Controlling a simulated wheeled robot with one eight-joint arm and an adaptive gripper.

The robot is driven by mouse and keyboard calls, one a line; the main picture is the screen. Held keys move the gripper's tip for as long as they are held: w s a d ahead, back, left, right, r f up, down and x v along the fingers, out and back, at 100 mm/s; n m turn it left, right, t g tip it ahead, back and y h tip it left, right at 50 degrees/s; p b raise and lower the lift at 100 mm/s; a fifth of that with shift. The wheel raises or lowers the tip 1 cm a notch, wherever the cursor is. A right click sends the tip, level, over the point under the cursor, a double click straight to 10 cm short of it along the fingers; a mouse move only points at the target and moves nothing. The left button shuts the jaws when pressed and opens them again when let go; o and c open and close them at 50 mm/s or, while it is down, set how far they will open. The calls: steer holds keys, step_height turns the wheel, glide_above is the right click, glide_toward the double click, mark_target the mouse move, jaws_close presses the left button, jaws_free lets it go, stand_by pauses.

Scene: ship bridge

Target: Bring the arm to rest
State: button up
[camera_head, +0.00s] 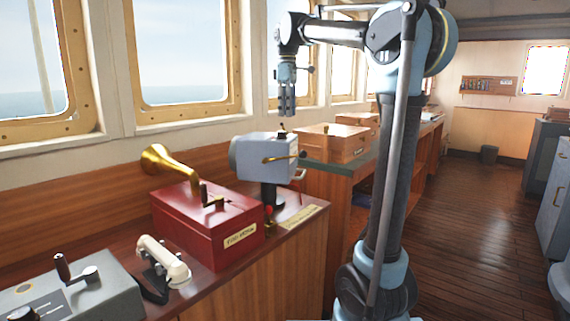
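My gripper (287,106) hangs at the end of my arm, pointing down. It is above a grey-white device (262,151) with side levers that stands on the wooden console. A gap shows between the fingertips and the top of the device, though the depth is hard to judge. The fingers look close together, but they are too small to tell whether they are open or shut. I see nothing held in them. My arm rises from the lower middle of the picture, bends at the top and reaches left.
A red box (205,226) with a brass horn (172,165), a white handset (163,262) and a grey lever unit (75,296) stand on the console to the left. Wooden boxes (334,146) lie on the counter behind. Windows line the left wall. The wooden floor (470,220) at right is clear.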

steer(key=s+d+f+m, duration=0.4)
steer(key=s+d+f, duration=0.2)
steer(key=s+f, duration=0.4)
steer(key=s+d+f+m+t, duration=0.1)
steer(key=s+d+f+m, duration=0.4)
steer(key=s+f, duration=0.6)
steer(key=s+d+f+m+t, duration=0.1)
steer(key=s+d+f+m, duration=0.4)
steer(key=f, duration=1.4)
steer(key=s+d, duration=0.3)
steer(key=s, duration=0.2)
steer(key=shift+s+d, duration=0.15)
steer(key=shift+d, duration=0.25)
steer(key=shift+w+f, duration=0.15)
steer(key=shift+w, duration=0.3)
